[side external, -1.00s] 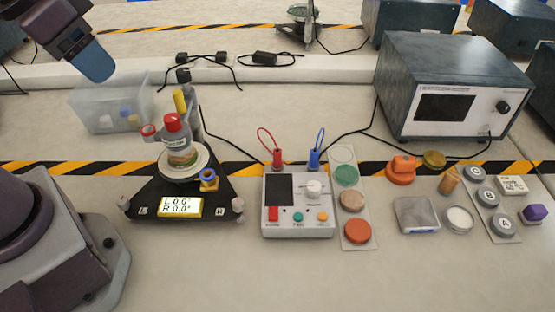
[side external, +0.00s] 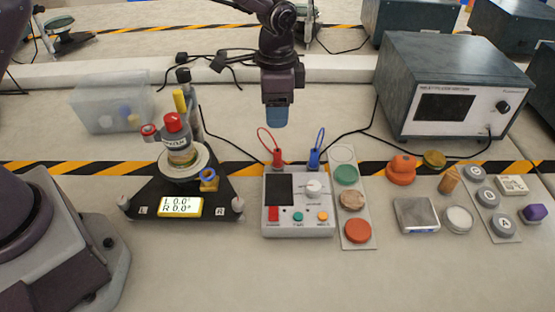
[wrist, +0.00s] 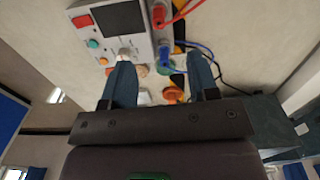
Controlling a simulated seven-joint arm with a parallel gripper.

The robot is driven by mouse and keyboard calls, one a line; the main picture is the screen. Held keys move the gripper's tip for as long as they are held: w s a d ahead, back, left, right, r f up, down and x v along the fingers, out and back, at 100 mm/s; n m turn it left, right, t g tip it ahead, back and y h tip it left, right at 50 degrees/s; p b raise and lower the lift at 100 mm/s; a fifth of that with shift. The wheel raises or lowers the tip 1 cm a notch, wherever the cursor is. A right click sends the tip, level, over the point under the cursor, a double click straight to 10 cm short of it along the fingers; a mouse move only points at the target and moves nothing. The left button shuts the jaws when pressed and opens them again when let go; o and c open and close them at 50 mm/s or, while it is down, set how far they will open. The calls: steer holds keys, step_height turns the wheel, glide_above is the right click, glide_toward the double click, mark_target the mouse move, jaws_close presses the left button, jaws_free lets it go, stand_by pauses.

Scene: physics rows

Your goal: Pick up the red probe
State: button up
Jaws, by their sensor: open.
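The red probe (side external: 277,157) stands upright at the top left of the grey meter box (side external: 298,205), with a red wire looping up from it. The blue probe (side external: 314,158) stands to its right on the same edge. In the wrist view the red probe (wrist: 159,14) shows at the top, above the blue probe (wrist: 164,53). My gripper (side external: 276,122) hangs in the air above and behind the red probe, pointing down and apart from it. In the wrist view its two blue fingers (wrist: 162,85) are spread with nothing held between them.
A black triangular stand with a display (side external: 181,207) is to the left of the meter box. A strip of coloured discs (side external: 352,200) lies close on the right. A large instrument (side external: 450,85) stands at the back right. Black cables run along the bench behind the probes.

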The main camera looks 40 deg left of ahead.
mark_target(278, 150)
steer(key=shift+m, duration=0.3)
step_height(278, 150, down, 7)
steer(key=shift+f, duration=0.15)
steer(key=shift+d+f, duration=0.2)
steer(key=shift+f, duration=2.5)
jaws_close()
